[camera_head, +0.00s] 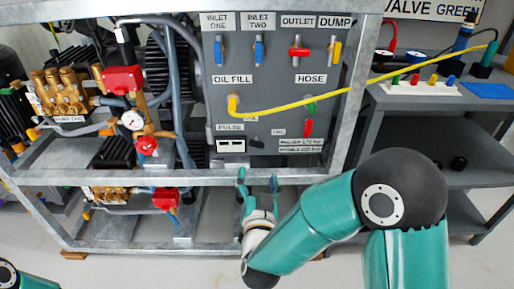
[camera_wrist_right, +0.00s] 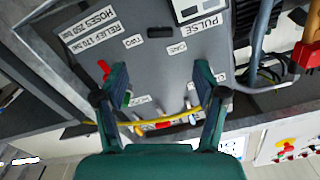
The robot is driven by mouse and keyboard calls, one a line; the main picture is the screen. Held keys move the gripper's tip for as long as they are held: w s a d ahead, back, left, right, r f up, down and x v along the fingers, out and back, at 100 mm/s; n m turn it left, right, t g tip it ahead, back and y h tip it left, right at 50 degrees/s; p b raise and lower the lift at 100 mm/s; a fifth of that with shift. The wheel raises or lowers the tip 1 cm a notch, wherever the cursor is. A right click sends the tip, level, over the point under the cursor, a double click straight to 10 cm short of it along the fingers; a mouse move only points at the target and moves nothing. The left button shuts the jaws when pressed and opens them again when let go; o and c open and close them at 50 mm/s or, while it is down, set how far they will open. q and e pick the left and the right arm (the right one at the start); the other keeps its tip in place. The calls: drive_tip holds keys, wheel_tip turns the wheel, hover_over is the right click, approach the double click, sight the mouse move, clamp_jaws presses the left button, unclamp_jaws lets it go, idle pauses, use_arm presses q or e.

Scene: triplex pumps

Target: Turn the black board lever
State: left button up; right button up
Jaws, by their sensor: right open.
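The grey board (camera_head: 275,85) stands in the metal frame and carries several coloured levers. A small dark piece that looks like the black lever (camera_head: 257,144) sits low on the board, near the ONE and TWO labels. In the right wrist view this black lever (camera_wrist_right: 160,32) lies crosswise between those labels, beyond my fingertips. My right gripper (camera_head: 258,178) is open and empty, just below the board's lower edge and in front of the frame rail. In its wrist view both fingers (camera_wrist_right: 160,72) stand wide apart, touching no lever. My left gripper is out of the head view.
A yellow hose (camera_head: 300,109) runs from OIL FILL across the board to the right. A red lever (camera_head: 308,128) sits right of the black one. The frame's horizontal rail (camera_head: 130,178) crosses below the board. A grey bench (camera_head: 425,100) stands at right.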

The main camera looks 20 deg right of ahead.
sight(257, 147)
drive_tip(key=b+x, duration=0.1)
drive_tip(key=x, duration=1.1)
drive_tip(key=shift+w+d+f, duration=0.1)
drive_tip(key=shift+w, duration=0.05)
drive_tip(key=c, duration=1.1)
drive_tip(key=n, duration=0.4)
drive_tip(key=shift+c, duration=0.2)
drive_tip(key=o, duration=1.1)
drive_tip(key=shift+o, duration=0.2)
